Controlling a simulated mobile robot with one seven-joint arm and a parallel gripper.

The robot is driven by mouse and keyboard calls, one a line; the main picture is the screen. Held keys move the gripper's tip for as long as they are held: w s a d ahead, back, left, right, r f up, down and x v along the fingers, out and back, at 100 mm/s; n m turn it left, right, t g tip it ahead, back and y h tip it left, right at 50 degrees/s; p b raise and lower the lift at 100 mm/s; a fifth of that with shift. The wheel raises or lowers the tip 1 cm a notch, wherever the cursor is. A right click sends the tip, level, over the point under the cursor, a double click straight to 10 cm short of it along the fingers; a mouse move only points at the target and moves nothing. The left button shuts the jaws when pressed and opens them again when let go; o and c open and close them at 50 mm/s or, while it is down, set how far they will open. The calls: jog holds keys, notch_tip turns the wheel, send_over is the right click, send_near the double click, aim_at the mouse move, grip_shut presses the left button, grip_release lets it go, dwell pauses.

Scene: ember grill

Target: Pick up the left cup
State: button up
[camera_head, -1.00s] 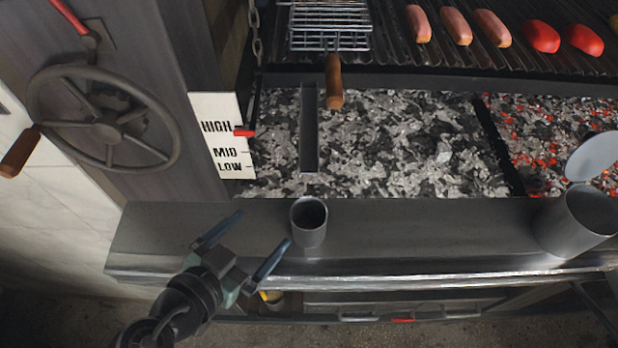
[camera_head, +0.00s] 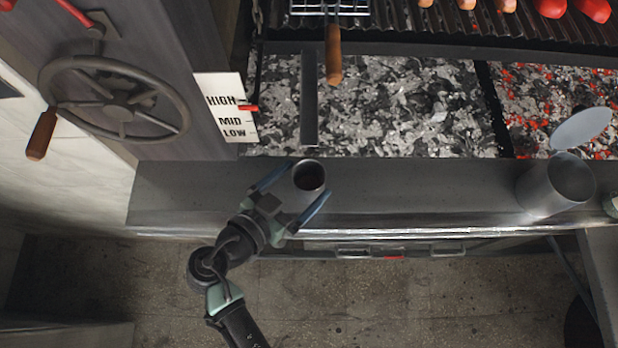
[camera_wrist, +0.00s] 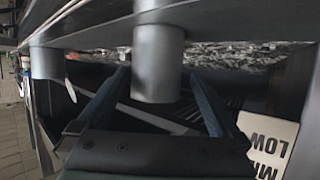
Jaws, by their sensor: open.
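A small grey metal cup (camera_head: 309,176) stands upright on the front ledge of the grill, left of a larger lidded metal container. My gripper (camera_head: 297,187) is open, with its two blue fingers on either side of the small cup in the head view. In the wrist view, the cup (camera_wrist: 158,62) shows between the two spread fingers (camera_wrist: 160,90). I cannot tell whether either finger touches it.
The larger container (camera_head: 556,186) with its tilted lid stands to the right on the grey ledge (camera_head: 420,190). Glowing and grey coals (camera_head: 400,110) lie behind the ledge. A handwheel (camera_head: 115,100) is at the left. The ledge between the vessels is clear.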

aim_at(318, 171)
jog(key=x, duration=0.2)
jog(key=p+x, duration=0.1)
jog(key=x, duration=0.2)
jog(key=shift+s+d+f, duration=0.15)
jog(key=shift+s+f, duration=0.05)
jog(key=shift+f, duration=0.1)
jog(key=shift+c, duration=0.2)
jog(key=c, duration=1.3)
jog(key=shift+r, duration=0.3)
